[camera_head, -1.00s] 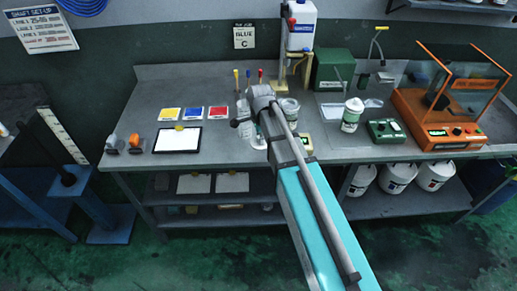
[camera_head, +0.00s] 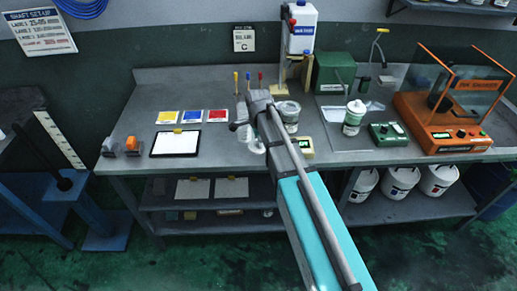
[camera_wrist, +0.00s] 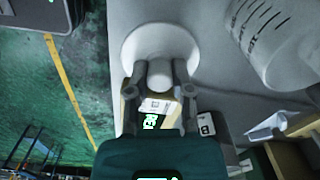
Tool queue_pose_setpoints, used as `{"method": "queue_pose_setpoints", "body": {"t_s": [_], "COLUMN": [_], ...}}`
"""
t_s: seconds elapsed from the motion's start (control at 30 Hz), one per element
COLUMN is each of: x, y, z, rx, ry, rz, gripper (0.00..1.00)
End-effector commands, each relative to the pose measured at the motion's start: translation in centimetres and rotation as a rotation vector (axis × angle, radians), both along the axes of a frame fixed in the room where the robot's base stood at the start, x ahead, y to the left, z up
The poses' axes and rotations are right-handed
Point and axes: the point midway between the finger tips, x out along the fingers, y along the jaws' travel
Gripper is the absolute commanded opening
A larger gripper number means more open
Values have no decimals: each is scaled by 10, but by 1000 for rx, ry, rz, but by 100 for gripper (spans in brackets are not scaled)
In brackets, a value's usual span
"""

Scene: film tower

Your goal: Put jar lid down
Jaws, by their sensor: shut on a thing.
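The jar lid (camera_wrist: 137,47) is a white round disc with a pale knob, seen in the wrist view. My gripper (camera_wrist: 160,80) is shut on its knob. The lid lies at or just over the grey bench top; I cannot tell whether it touches. In the head view my arm hides the fingertips and the lid. A white jar with a green label (camera_head: 353,118) stands on the bench right of my arm. A grey pot (camera_head: 288,112) stands just right of my wrist.
A white slotted or graduated vessel (camera_wrist: 275,38) is close by the lid. A small device with a green display (camera_wrist: 150,122) sits just below my fingers. A green scale (camera_head: 388,133) and an orange machine (camera_head: 440,138) stand at right.

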Motion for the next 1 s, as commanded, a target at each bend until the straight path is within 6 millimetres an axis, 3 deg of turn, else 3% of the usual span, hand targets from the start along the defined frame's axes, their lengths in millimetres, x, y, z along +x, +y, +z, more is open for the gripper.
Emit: {"method": "queue_pose_setpoints", "body": {"t_s": [0.3,0.93,0.97,1.0], "x": [0,0,0,0], "y": [0,0,0,0], "z": [-29,-35,-34,-33], "rx": [0,0,0,0], "ry": [0,0,0,0], "rz": [0,0,0,0], "gripper": [0,0,35,42]}}
